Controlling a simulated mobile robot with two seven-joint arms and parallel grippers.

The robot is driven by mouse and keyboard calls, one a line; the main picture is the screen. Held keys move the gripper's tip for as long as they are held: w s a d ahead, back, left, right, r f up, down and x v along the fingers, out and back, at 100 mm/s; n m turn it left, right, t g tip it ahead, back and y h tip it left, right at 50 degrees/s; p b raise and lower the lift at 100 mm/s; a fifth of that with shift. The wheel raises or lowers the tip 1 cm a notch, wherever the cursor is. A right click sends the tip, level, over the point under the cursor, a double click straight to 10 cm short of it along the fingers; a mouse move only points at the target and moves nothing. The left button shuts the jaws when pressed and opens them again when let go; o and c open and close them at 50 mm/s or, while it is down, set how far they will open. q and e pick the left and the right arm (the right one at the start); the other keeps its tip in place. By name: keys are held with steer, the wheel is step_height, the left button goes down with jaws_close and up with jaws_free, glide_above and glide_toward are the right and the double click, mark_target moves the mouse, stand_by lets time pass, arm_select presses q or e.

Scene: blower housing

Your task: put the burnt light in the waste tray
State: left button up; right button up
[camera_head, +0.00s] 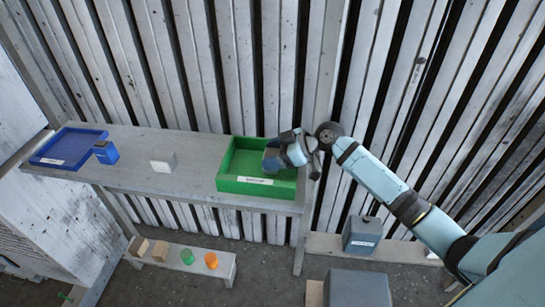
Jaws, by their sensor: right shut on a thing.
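My right gripper (274,158) reaches in from the right. It is over the green tray (256,188) at the right end of the grey shelf, with its fingers pointing left and down. A blue tray (68,147) lies at the left end of the shelf. Both trays bear white labels too small to read, so I cannot tell which is the waste tray. My left gripper is not in view.
On the shelf (190,150) stand a blue block (106,153) and a white block (163,162). A low bench (220,264) holds two wooden blocks, a green cylinder (187,257) and an orange cylinder (211,261). A grey box (362,235) stands at lower right. Slatted wall behind.

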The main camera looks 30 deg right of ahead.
steer(key=shift+f, duration=0.65)
steer(key=o, duration=1)
steer(key=shift+f, duration=0.1)
steer(key=shift+c, duration=0.2)
steer(key=shift+r, duration=0.2)
steer(key=b+v, duration=0.1)
steer(key=v, duration=1.1)
steer(key=shift+b, duration=0.3)
